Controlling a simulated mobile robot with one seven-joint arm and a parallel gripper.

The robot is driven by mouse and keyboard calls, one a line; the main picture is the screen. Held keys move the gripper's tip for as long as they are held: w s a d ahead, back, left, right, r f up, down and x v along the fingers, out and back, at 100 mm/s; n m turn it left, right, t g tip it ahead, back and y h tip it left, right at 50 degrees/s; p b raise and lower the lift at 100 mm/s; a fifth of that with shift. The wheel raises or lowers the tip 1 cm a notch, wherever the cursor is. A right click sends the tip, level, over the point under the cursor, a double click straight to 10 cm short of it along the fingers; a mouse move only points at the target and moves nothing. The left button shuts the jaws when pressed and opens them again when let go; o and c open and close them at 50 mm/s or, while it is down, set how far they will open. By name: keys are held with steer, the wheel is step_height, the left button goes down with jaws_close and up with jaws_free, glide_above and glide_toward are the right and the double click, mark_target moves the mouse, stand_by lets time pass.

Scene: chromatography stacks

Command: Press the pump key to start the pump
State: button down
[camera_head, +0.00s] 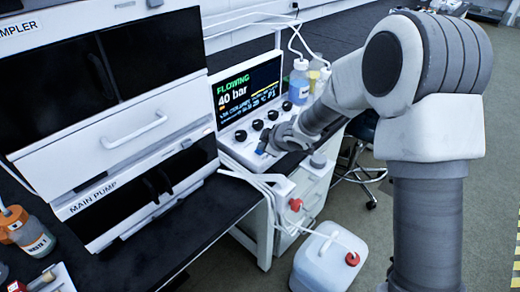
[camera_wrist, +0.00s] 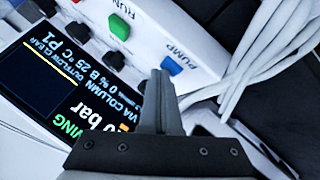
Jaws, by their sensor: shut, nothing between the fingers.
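The control panel (camera_head: 240,146) has a row of dark knobs and a screen (camera_head: 249,89) above it reading "FLOWING" and "40 bar". In the wrist view the blue key (camera_wrist: 172,66) sits beside the printed word "PUMP".
The "MAIN PUMP" unit (camera_head: 139,190) stands left of the panel. White tubes (camera_head: 245,175) run past the panel's front edge, close to my gripper. Bottles (camera_head: 299,82) stand behind it. A white canister (camera_head: 328,262) with a red cap is on the floor.

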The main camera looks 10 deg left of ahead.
steer(key=shift+r+p, duration=0.9)
steer(key=shift+p, duration=0.1)
steer(key=shift+r, duration=0.1)
step_height(320, 180, up, 5)
steer(key=p, duration=0.5)
stand_by(0.3)
